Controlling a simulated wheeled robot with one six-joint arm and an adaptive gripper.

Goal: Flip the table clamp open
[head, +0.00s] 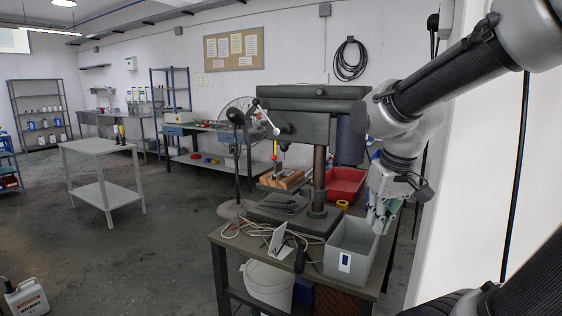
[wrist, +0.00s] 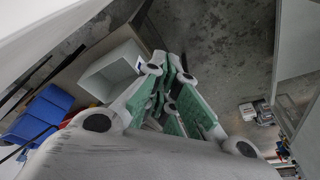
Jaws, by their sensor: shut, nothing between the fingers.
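A dark drill press (head: 310,128) stands on a workbench (head: 222,240), with its slotted base plate (head: 285,208) on the bench top. A dark upright handle (head: 300,260) shows by the bench's front edge; I cannot tell whether it is the table clamp or how the clamp stands. My gripper (head: 380,218) points down by the right side of the grey bin, right of the press. In the wrist view my gripper (wrist: 174,66) has green-padded fingers drawn together, shut and empty. No clamp can be made out in the wrist view.
The grey bin (head: 345,262) stands at the bench's front right; a red tray (head: 345,183) lies behind it. Cables (head: 245,229) lie on the left bench edge. A white bucket (head: 268,285) stands below. A white wall (head: 470,190) is close on the right.

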